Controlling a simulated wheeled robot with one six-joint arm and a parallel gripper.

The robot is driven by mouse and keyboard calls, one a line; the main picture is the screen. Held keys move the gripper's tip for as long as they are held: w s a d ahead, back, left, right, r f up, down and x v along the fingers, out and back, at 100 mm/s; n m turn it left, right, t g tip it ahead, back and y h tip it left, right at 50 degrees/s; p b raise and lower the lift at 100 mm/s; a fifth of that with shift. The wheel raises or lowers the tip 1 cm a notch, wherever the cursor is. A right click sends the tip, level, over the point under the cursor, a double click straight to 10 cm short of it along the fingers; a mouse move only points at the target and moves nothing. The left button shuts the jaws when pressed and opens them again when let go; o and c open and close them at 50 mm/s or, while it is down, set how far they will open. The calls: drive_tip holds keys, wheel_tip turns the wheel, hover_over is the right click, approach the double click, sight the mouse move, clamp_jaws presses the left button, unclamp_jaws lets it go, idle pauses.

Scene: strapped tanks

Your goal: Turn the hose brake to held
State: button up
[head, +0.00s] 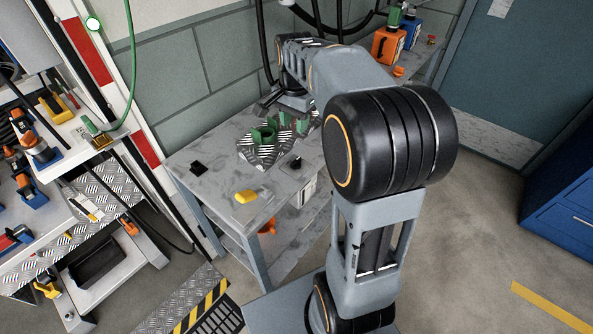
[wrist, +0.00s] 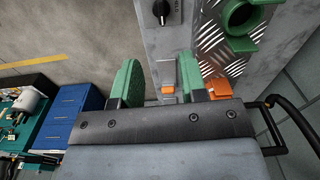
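A black knob (head: 296,162) also shows on the grey bench in the head view. My gripper (wrist: 158,65) has two green fingers spread apart with nothing held between them. The knob lies beyond the fingertips, apart from them. In the head view my arm reaches over the bench and its gripper is hard to make out.
A green ring-shaped fitting (wrist: 240,16) stands on a chequered metal plate (wrist: 215,45) beside the knob. A small orange piece (wrist: 168,89) shows between the fingers. Dark hoses hang at the wall.

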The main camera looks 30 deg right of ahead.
sight(296, 160)
drive_tip(key=shift+m, duration=0.3)
drive_tip(key=f, duration=0.5)
drive_tip(key=f+b, duration=0.1)
drive_tip(key=f, duration=0.4)
drive_tip(key=f+b, duration=0.1)
drive_tip(key=f, duration=0.3)
drive_tip(key=shift+w+d+f, duration=0.4)
drive_tip(key=shift+c, duration=0.3)
clamp_jaws()
